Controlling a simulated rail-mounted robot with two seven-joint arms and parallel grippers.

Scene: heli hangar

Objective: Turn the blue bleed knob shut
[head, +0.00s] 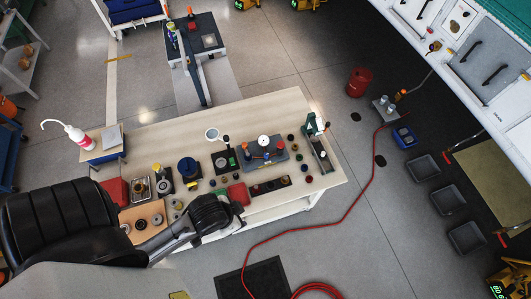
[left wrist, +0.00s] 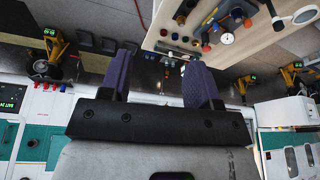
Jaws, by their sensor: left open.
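A grey gauge block (head: 255,158) with a round white dial (head: 263,141) sits on the bench, right of its middle. A small blue knob (head: 267,157) shows at the block below the dial, with orange-red knobs beside it. In the left wrist view the dial (left wrist: 227,38) and a blue part (left wrist: 205,27) beside it show at upper right. How far the knob is turned cannot be told. My left gripper (head: 237,208) is over the bench's front edge, apart from the block. Its purple fingers (left wrist: 161,80) are spread with nothing between them. My right gripper is out of view.
The bench (head: 255,107) is crowded along its front with a big blue round part (head: 187,168), a red box (head: 239,193) and several small caps. A green-and-grey stand (head: 318,150) is to the right. The bench's back half is mostly clear. A red hose (head: 345,216) crosses the floor.

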